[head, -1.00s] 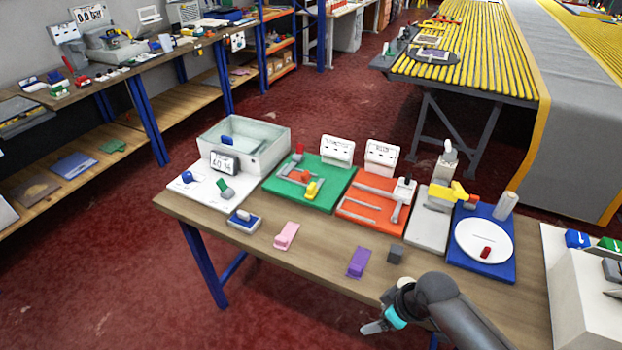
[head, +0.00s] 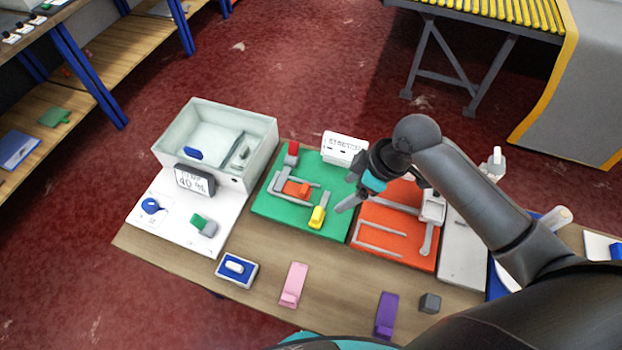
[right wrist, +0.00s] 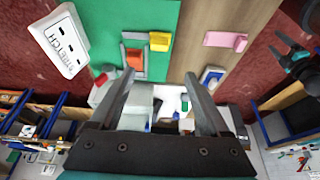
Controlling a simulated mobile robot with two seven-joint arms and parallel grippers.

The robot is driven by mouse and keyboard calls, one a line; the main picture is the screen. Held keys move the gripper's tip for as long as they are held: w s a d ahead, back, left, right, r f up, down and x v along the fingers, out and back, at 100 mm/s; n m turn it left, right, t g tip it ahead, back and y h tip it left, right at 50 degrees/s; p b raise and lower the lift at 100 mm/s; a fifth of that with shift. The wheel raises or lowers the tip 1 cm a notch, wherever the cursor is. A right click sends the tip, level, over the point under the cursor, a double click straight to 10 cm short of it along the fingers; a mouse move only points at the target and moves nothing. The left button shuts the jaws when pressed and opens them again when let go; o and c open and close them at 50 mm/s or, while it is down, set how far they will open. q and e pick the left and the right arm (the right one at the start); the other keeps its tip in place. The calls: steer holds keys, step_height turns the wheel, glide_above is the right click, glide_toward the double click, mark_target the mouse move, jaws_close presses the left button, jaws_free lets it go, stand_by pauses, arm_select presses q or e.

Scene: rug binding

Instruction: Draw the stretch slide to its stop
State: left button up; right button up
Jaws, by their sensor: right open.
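The green board (head: 330,222) lies on the bench with a white sign reading STRETCH (head: 345,147) behind it. On it are grey rails, an orange-red block (head: 297,188) between them, a yellow block (head: 317,217) and a red block (head: 292,150). My right gripper (head: 347,200) is open and empty above the board's right edge. In the right wrist view, its fingers (right wrist: 160,68) point toward the green board, with the orange-red block (right wrist: 134,60) and yellow block (right wrist: 160,41) beyond. My left gripper (right wrist: 292,62) seems to show at the far right there; its jaws are unclear.
An orange-red board (head: 395,245) with grey rails lies right of the green one, partly under my right arm. Pink (head: 294,285) and purple (head: 386,315) blocks and a grey cube (head: 430,303) lie along the front.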

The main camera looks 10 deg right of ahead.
steer(key=b, duration=0.2)
glide_toward(318, 213)
steer(key=x, duration=0.8)
steer(key=shift+w+a+f, duration=0.1)
steer(key=shift+f, duration=0.3)
arm_select(q)
step_height(318, 213, down, 2)
steer(key=shift+s+f, duration=0.1)
steer(key=shift+s, duration=0.05)
arm_select(e)
steer(key=shift+c, duration=0.4)
arm_select(q)
steer(key=shift+s, duration=0.1)
arm_select(e)
jaws_close()
arm_select(q)
steer(key=shift+a, duration=0.1)
